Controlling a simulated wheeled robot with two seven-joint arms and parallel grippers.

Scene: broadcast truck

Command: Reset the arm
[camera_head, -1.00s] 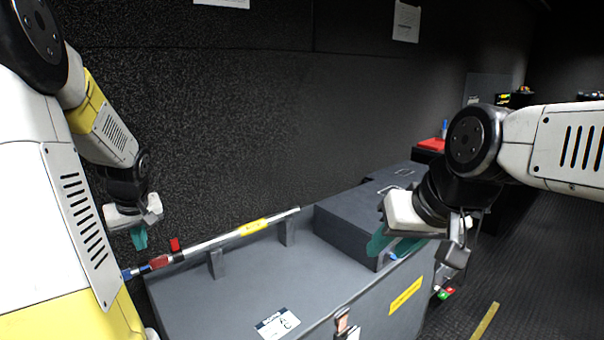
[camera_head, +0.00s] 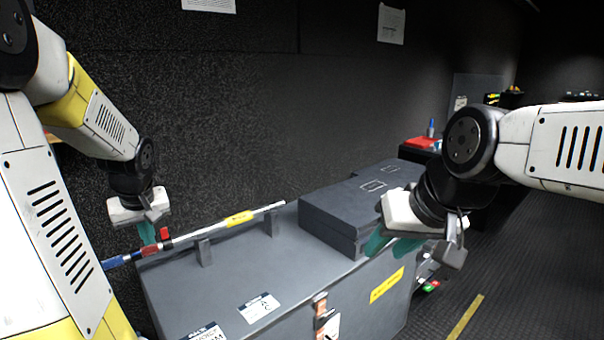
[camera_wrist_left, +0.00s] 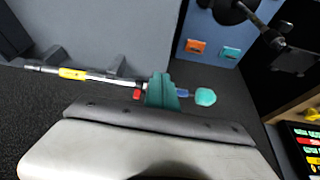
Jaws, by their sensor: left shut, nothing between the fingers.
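My left gripper (camera_head: 148,234) hangs at the left with its teal fingers pointing down and shut, nothing between them. It is near the red tab (camera_head: 164,234) of a silver rod with a yellow label (camera_head: 239,218). In the left wrist view the teal fingers (camera_wrist_left: 160,90) overlap the rod's red and blue end; I cannot tell whether they touch it. My right gripper (camera_head: 388,246) is in front of the dark box, its two teal fingers apart and nothing seen between them.
The rod rests on two brackets on a large grey case (camera_head: 215,285). A dark box (camera_head: 345,215) lies on the case's right part. A black wall stands behind. A red item (camera_head: 420,143) sits further back. The floor at right has a yellow stripe (camera_head: 466,317).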

